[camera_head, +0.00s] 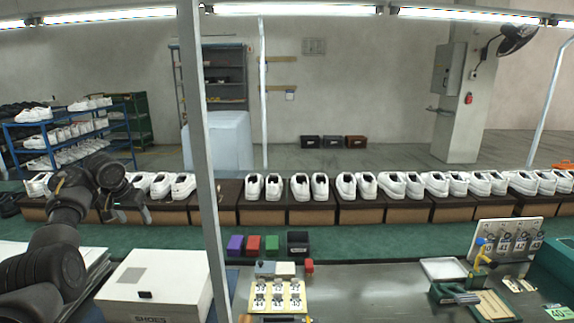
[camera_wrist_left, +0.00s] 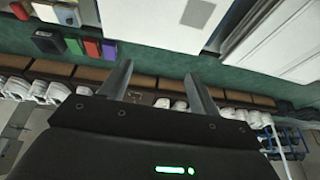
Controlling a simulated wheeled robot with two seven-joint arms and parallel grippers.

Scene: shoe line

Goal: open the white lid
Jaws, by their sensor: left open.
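The white lid (camera_head: 165,268) lies flat and closed on a white box marked SHOES at the lower left of the head view. A small dark tab (camera_head: 145,295) sits near its front edge. My left gripper (camera_head: 133,213) is raised beyond the far side of the box, over the green conveyor, apart from the lid. Its two fingers (camera_wrist_left: 160,82) are spread with nothing between them. My right gripper is not in view.
A row of white shoes on brown boxes (camera_head: 360,212) runs behind the green belt (camera_head: 400,238). A grey post (camera_head: 205,150) stands close to the right of the box. Purple, red and green blocks (camera_head: 253,244) lie right of the post. White sheets (camera_head: 90,262) lie left of the box.

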